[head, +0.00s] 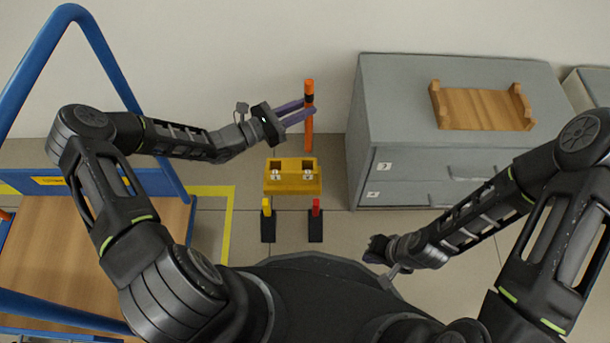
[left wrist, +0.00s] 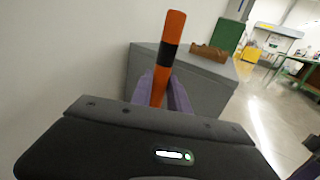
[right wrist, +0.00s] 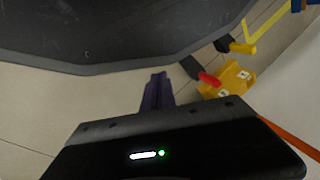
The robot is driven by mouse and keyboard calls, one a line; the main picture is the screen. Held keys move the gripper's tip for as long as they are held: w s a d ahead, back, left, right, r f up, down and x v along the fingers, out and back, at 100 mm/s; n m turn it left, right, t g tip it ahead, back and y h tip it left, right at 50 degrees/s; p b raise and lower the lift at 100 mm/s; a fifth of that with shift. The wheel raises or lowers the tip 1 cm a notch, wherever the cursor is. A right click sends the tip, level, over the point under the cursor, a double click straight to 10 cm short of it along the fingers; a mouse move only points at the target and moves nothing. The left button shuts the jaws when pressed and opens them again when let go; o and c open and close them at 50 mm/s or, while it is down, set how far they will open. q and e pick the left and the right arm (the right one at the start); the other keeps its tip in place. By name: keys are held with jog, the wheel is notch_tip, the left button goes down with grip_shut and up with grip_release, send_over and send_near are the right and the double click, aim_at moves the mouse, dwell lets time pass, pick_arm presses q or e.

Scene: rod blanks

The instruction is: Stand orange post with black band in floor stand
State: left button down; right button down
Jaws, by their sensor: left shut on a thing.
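The orange post with a black band (head: 309,128) stands upright in the air behind the yellow floor stand. My left gripper (head: 308,112) is shut on it, just below the band. The left wrist view shows the post (left wrist: 174,27) between the purple fingers (left wrist: 163,90), its top end free. In the head view the post's lower end lies near the stand's right opening; height above the floor is unclear. My right gripper (right wrist: 157,92) is shut and empty, to the right of the stand.
Two black blocks, one with a yellow piece (head: 267,207) and one with a red piece (head: 316,207), lie in front of the stand. A grey drawer cabinet (head: 400,100) with a wooden tray (head: 480,108) stands right. A blue-framed cart (head: 100,245) is left.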

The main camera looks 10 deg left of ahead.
pick_arm(q)
notch_tip(320, 180, down, 13)
jog(key=b, duration=0.6)
jog(key=shift+r, duration=0.1)
jog(key=shift+f+b, duration=1.4)
jog(key=shift+f, duration=1.3)
jog(key=c, duration=1.7)
grip_release()
jog(key=shift+f, duration=0.1)
jog(key=o, duration=0.4)
